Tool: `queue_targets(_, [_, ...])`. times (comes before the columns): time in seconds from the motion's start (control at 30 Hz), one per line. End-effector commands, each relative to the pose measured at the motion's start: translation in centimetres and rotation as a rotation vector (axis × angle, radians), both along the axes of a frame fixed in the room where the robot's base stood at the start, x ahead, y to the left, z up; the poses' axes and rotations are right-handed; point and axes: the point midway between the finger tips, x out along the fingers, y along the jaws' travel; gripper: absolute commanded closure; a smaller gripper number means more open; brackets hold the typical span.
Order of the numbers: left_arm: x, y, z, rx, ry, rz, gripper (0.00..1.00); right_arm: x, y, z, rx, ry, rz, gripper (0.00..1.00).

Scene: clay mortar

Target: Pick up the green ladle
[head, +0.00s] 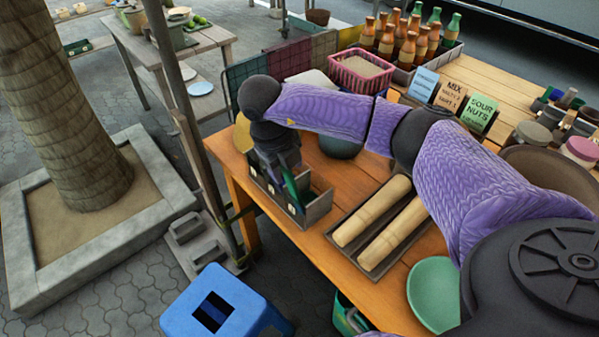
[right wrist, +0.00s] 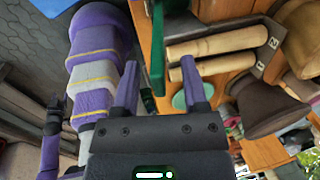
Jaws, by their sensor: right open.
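A dark green piece, which looks like the green ladle (head: 291,188), stands in a small grey box (head: 318,210) at the table's left corner. In the right wrist view the green ladle (right wrist: 158,45) is a narrow upright strip beyond and between my fingertips. My right gripper (head: 283,170) points down over the box, with my arm reaching in from the right. In the right wrist view my right gripper (right wrist: 160,78) is open, one purple finger on each side of the strip, with gaps. The ladle's lower part is hidden. A dark and purple part at the wrist view's left may be my left gripper.
A tray (head: 375,262) with two wooden rolling pins lies right of the box. A green plate (head: 434,293) is nearer. A pink basket (head: 361,70), sign cards and bottles stand behind. A metal pole (head: 190,130) rises close to the table's left edge.

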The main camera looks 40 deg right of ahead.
Motion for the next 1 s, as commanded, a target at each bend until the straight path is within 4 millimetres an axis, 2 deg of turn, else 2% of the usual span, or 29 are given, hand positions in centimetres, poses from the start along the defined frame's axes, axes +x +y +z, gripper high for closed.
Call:
queue_targets(0.03, [-0.1,0.0,-0.4,0.0,0.002,0.0,0.41,-0.1,-0.1,-1.1,0.002,0.002,0.0,0.44])
queue_targets(0.1, [-0.1,0.0,-0.6,0.0,0.003,0.0,0.41,0.0,-0.3,-2.0,0.002,0.001,0.001,0.44])
queue_targets(0.37, [-0.1,0.0,-0.5,-0.001,0.002,0.0,0.41,0.0,-0.4,-2.2,0.002,-0.001,0.001,0.46])
queue_targets(0.6, [-0.1,0.0,-0.5,-0.001,0.001,-0.001,0.41,0.0,-0.4,-2.2,0.003,-0.001,0.001,0.97])
queue_targets(0.63, [-0.1,0.0,-0.5,-0.001,0.001,-0.001,0.41,0.0,-0.4,-2.2,0.003,-0.001,0.001,1.0])
queue_targets(1.0, [-0.1,0.0,-0.5,-0.001,0.001,-0.001,0.41,0.0,-0.4,-2.2,0.004,0.0,0.001,1.0])
